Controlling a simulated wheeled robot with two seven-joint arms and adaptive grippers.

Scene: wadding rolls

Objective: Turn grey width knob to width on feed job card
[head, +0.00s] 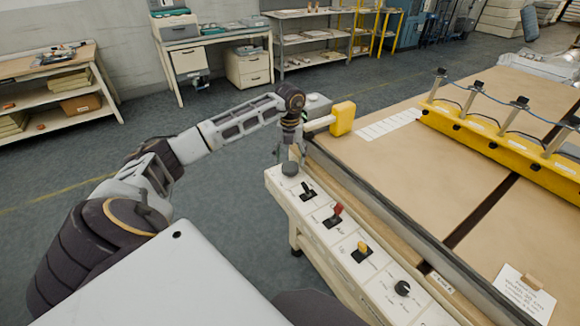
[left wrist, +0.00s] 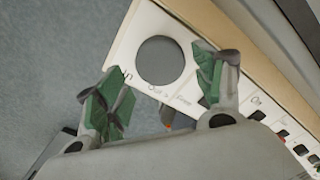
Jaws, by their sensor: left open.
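The grey round knob (head: 290,168) sits at the far end of the cream control panel (head: 336,262). It also shows in the left wrist view (left wrist: 160,62), as a plain grey disc with small lettering beside it that I cannot read surely. My left gripper (head: 292,152) is just above this knob, pointing down. In the left wrist view its green-padded fingertips (left wrist: 160,80) are spread apart on either side of the disc; contact is not clear. The job card (head: 524,294) lies on the table at the lower right, its print too small to read. My right gripper is out of view.
Along the panel are a black switch (head: 308,194), a red switch (head: 334,214), a yellow switch (head: 361,250) and a black knob (head: 402,288). A yellow block (head: 342,118) stands beside the gripper. A yellow bar (head: 500,146) crosses the tan table (head: 400,165).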

